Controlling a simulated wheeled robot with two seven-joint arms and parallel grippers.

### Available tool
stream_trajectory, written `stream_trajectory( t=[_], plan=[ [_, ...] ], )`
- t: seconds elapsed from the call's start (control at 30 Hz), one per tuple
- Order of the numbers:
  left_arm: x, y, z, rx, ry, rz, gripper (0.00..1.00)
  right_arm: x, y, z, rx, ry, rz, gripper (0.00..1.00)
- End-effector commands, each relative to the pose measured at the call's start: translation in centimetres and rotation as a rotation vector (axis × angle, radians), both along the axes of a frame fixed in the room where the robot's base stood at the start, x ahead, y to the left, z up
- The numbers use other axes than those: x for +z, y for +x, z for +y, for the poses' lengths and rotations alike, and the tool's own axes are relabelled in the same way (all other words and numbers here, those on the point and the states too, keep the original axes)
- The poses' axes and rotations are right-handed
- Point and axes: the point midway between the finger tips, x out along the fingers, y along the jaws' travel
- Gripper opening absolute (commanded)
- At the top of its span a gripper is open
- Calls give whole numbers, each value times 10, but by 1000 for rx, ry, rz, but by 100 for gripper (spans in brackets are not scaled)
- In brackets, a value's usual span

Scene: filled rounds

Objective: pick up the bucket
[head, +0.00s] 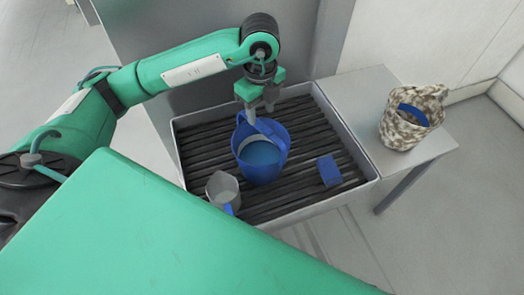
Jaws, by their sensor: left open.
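A blue bucket (263,174) stands upright in a shallow tray with a dark slatted bottom. It holds blue liquid, and its handle crosses its upper side. My left gripper (260,110) points down just above the far rim of the bucket. Its jaws are open, with the fingertips close to the handle. I cannot tell whether they touch it. My right gripper does not show.
The slatted tray (318,203) has raised light walls. A grey scoop or jug (222,187) stands left of the bucket, and a blue block (329,171) lies to its right. A mottled woven basket (401,132) with something blue inside stands on a grey side table (350,90).

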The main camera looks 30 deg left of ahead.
Motion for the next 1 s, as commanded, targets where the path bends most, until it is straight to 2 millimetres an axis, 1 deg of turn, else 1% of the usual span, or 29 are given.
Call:
stream_trajectory(
  t=[0.03,0.23,0.4,0.5,0.6,0.8,0.87,1.0],
  plan=[
    [-6,0,0,1,0,1,44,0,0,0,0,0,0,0],
    [-20,0,0,0,1,2,44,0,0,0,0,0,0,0],
    [-46,-1,1,0,2,3,44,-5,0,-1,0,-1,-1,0],
    [-59,-1,1,0,2,2,44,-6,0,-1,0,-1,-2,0],
    [-64,0,1,-1,0,0,44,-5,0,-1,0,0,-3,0],
    [-65,0,0,-1,1,-1,44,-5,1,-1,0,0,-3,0],
    [-65,0,0,-1,1,-1,34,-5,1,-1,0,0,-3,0],
    [-64,0,0,-1,1,-1,6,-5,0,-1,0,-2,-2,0]
  ],
)
